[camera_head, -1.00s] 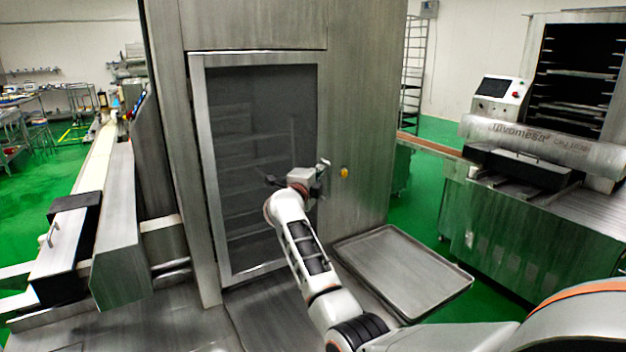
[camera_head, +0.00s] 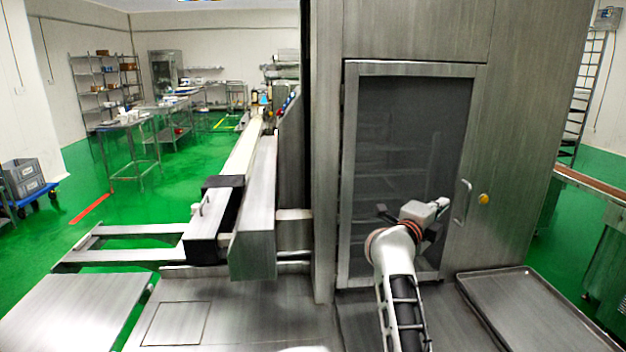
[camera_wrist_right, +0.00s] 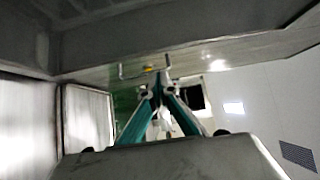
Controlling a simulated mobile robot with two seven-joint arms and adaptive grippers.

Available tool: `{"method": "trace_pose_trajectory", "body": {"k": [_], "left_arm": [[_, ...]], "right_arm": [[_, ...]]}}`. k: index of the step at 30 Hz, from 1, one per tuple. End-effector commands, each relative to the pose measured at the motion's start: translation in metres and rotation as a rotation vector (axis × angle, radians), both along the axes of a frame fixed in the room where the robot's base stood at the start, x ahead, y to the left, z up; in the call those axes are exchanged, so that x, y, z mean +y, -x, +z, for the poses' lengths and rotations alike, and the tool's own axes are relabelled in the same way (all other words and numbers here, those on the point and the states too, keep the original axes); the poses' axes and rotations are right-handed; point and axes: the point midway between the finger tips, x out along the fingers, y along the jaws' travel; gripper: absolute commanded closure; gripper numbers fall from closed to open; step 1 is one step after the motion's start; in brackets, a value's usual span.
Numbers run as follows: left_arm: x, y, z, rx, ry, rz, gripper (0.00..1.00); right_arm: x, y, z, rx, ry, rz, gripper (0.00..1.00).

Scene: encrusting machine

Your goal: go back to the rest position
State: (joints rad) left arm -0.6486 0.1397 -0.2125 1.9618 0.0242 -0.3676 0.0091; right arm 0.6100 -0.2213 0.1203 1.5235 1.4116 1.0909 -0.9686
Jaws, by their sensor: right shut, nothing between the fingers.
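My right arm reaches up from the bottom of the head view. Its gripper (camera_head: 410,214) is in front of the dark glass door (camera_head: 408,150) of the tall steel cabinet, left of the door handle (camera_head: 461,201). The fingers are small and partly hidden behind the wrist there. In the right wrist view the gripper's two green-sided fingers (camera_wrist_right: 162,88) meet at their tips, shut with nothing between them. My left gripper is not in view.
A metal tray (camera_head: 530,312) lies right of the arm. A conveyor with a steel guard (camera_head: 255,215) stands left of the cabinet. Shelves (camera_head: 105,85) and tables stand at the back left. A strip of green floor is open on the left.

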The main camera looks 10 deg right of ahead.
Motion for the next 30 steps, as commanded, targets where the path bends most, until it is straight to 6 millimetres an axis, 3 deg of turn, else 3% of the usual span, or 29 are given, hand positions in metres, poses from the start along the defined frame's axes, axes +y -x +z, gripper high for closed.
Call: {"method": "trace_pose_trajectory", "body": {"k": [4,7,11,14,17,22,26,30], "left_arm": [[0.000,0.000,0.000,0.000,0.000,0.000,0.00],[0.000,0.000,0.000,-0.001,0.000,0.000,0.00],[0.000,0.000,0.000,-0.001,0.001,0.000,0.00],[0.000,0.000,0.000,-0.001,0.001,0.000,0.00],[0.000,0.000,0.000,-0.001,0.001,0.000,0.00],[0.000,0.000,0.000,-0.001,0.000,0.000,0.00],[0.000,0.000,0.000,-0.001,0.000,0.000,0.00],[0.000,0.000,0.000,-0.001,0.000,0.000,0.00]], "right_arm": [[0.000,0.013,0.017,-0.012,0.177,0.025,1.00],[0.014,0.025,0.036,-0.012,0.399,0.076,1.00],[0.056,0.041,0.049,0.023,0.710,0.187,1.00],[0.096,0.051,0.041,0.084,0.935,0.296,1.00],[0.138,0.062,0.018,0.174,1.140,0.421,1.00],[0.196,0.091,-0.055,0.396,1.438,0.653,1.00],[0.218,0.125,-0.127,0.624,1.617,0.832,1.00],[0.213,0.178,-0.203,0.927,1.754,1.006,1.00]]}}
